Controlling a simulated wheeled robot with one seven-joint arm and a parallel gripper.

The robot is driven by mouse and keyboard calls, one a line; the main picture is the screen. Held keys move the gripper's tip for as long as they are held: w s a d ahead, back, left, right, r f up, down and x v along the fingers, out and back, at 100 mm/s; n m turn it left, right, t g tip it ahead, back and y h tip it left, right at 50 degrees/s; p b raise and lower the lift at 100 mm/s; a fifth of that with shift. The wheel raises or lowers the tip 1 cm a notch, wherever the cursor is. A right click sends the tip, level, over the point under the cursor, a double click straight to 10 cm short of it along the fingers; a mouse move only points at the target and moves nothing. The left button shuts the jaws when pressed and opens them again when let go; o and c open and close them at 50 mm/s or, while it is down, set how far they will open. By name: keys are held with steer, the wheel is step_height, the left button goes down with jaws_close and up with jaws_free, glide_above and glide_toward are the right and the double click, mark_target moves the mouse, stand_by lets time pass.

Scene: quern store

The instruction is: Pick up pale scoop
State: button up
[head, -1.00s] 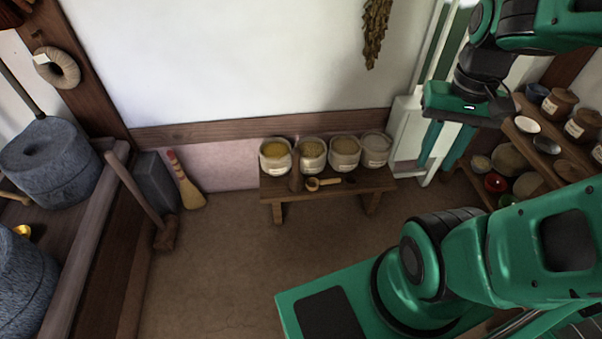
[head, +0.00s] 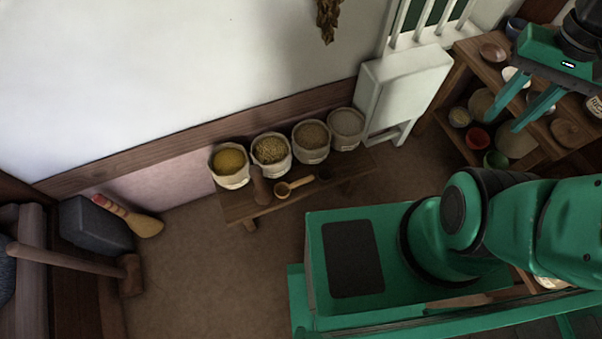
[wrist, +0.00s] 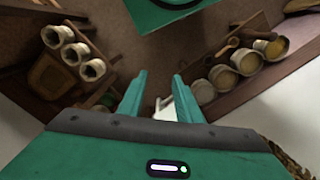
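The pale scoop (head: 294,187) lies on a low wooden bench (head: 238,207), in front of the grain sacks. It has a round bowl and a short light handle pointing right. It also shows small in the wrist view (wrist: 230,44). A dark scoop (head: 325,174) lies just right of it, and a brown pestle-like piece (head: 261,188) stands to its left. My gripper (head: 502,124) is at the upper right, in front of the shelves and well away from the bench. Its two fingers are apart with nothing between them, as the wrist view (wrist: 159,76) also shows.
Several open sacks, one with yellow grain (head: 229,163), line the back of the bench. A white cabinet (head: 405,85) stands right of it. Shelves with bowls (head: 478,138) are at right. A mallet (head: 130,274) and brush (head: 146,226) are at left. Floor before the bench is clear.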

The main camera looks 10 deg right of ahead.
steer(key=shift+w, duration=0.25)
steer(key=shift+o, duration=0.6)
steer(key=shift+a, duration=0.2)
steer(key=shift+o, duration=0.4)
steer(key=shift+s+r, duration=0.15)
steer(key=shift+s, duration=0.15)
steer(key=w+a+f+n, duration=0.2)
steer(key=w+f+n, duration=0.2)
steer(key=w, duration=0.4)
steer(key=w+a+f+n, duration=0.1)
steer(key=w+f+n, duration=0.35)
steer(key=w, duration=0.25)
steer(key=w+a+f+n+y, duration=0.2)
steer(key=w+a+f+n, duration=0.6)
steer(key=w+a+f, duration=0.45)
steer(key=n+g+y, duration=0.1)
steer(key=n+y, duration=0.1)
steer(key=n, duration=1)
glide_toward(300, 182)
steer(key=shift+w+a+f, duration=0.1)
steer(key=shift+a+f, duration=0.05)
steer(key=shift+f, duration=0.35)
steer(key=shift+w+a+f, duration=0.15)
steer(key=shift+a+f, duration=0.05)
steer(key=shift+f, duration=0.35)
steer(key=shift+m, duration=0.25)
steer(key=shift+s+x, duration=0.15)
steer(key=shift+x, duration=1.45)
steer(key=shift+s+x, duration=0.15)
steer(key=shift+x, duration=1.45)
